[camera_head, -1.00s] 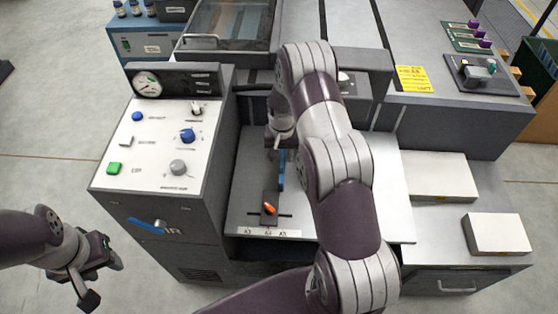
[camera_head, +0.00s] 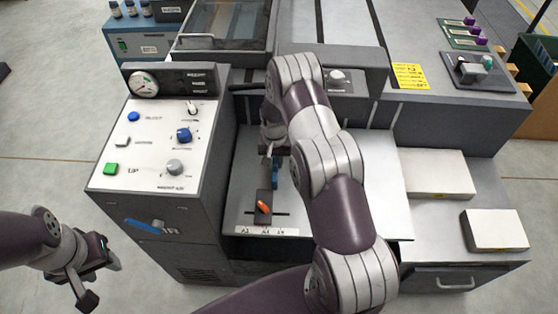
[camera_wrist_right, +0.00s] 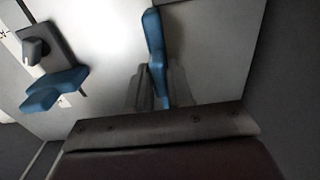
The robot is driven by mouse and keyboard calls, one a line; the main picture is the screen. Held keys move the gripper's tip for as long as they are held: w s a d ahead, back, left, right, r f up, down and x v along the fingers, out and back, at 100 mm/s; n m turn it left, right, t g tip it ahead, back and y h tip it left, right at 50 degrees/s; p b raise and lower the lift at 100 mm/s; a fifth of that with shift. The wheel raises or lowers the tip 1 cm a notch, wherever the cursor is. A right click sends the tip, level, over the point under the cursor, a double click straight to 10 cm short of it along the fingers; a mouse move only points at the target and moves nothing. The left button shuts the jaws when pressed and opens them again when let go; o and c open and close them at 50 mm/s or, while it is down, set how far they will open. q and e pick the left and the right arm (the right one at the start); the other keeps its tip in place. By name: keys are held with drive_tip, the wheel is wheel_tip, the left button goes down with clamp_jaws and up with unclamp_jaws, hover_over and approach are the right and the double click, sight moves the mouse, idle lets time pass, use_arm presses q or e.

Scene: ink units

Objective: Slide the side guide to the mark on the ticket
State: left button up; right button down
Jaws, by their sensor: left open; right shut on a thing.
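The side guide has a dark block with an orange lever (camera_head: 263,207) on a slot, lying about above the middle label of a white strip (camera_head: 266,231). A blue upright piece (camera_head: 275,174) stands just behind it. My right gripper (camera_head: 273,152) is over the feed plate, partly hidden by my arm. In the right wrist view its fingers (camera_wrist_right: 155,88) are shut on a blue bar (camera_wrist_right: 154,45). A grey block (camera_wrist_right: 40,45) with another blue piece (camera_wrist_right: 53,90) lies to the left there. The yellow ticket (camera_head: 410,76) has print too small to read. My left gripper (camera_head: 90,275) is open and empty.
A control panel (camera_head: 150,145) with a gauge, knobs and a green button stands left of the feed plate (camera_head: 240,190). Two pale stacks (camera_head: 440,170) lie on the right shelf. Floor is clear at left.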

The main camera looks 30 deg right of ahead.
drive_tip(key=w+a, duration=0.1)
drive_tip(key=w+a+b, duration=0.1)
drive_tip(key=a, duration=0.2)
drive_tip(key=shift+w+a, duration=0.3)
drive_tip(key=shift+w, duration=0.1)
drive_tip(key=shift+d, duration=0.1)
drive_tip(key=c, duration=1.1)
unclamp_jaws()
drive_tip(key=shift+a, duration=0.25)
drive_tip(key=shift+d+r, duration=0.1)
drive_tip(key=shift+r, duration=0.15)
wheel_tip(320, 180, up, 12)
drive_tip(key=shift+r+b, duration=0.15)
drive_tip(key=shift+b, duration=0.25)
